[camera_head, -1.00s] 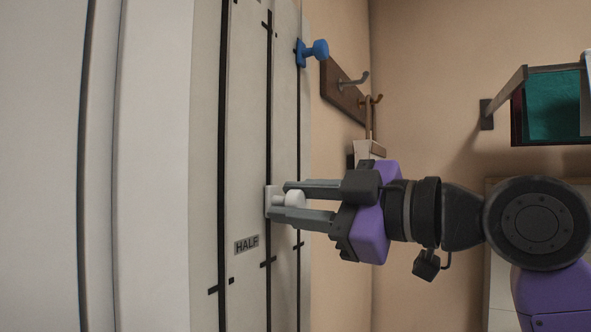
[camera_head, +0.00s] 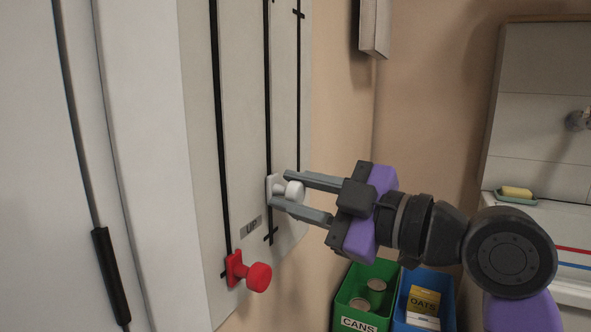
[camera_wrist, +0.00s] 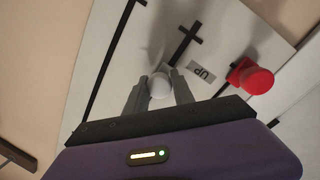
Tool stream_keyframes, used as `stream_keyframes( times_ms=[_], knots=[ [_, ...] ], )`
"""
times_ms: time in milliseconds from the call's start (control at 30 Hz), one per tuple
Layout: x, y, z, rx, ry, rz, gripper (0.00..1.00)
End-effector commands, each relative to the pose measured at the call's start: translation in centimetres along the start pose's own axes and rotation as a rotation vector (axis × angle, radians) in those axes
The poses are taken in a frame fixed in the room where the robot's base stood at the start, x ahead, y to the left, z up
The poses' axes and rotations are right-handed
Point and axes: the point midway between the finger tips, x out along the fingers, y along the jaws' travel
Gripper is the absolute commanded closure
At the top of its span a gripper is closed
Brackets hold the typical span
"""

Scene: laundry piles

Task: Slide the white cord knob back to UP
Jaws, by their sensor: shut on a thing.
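The white cord knob (camera_head: 293,191) sits on a small white plate on the middle black track of the pale panel (camera_head: 240,130). It is a little above the cross mark near the track's lower end, by the UP label (camera_head: 250,228). My gripper (camera_head: 282,188) is shut on the knob, one finger above and one below. In the wrist view the knob (camera_wrist: 160,86) shows between the two fingertips (camera_wrist: 159,88), with the UP label (camera_wrist: 202,73) and the cross mark beyond it.
A red knob (camera_head: 259,277) sits at the lower end of the left track, below my gripper. It also shows in the wrist view (camera_wrist: 256,79). A green CANS bin (camera_head: 346,322) and a blue bin (camera_head: 405,322) stand below. A soap dish (camera_head: 515,197) is at right.

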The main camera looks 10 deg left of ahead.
Motion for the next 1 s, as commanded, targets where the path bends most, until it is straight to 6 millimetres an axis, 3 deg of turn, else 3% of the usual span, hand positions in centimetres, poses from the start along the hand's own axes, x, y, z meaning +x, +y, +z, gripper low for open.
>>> stream_keyframes(
  times_ms=[33,300,900,933,1000],
  knots=[
    [0.1,-2.0,1.6,0.004,0.000,-0.011,1.00],
    [0.1,-5.0,4.7,0.002,0.001,-0.009,1.00],
    [0.1,-5.8,5.5,0.001,0.002,-0.007,1.00],
    [0.1,-5.8,5.5,0.001,0.002,-0.007,0.68],
    [0.1,-5.8,5.5,0.001,0.002,-0.006,0.55]
  ],
)
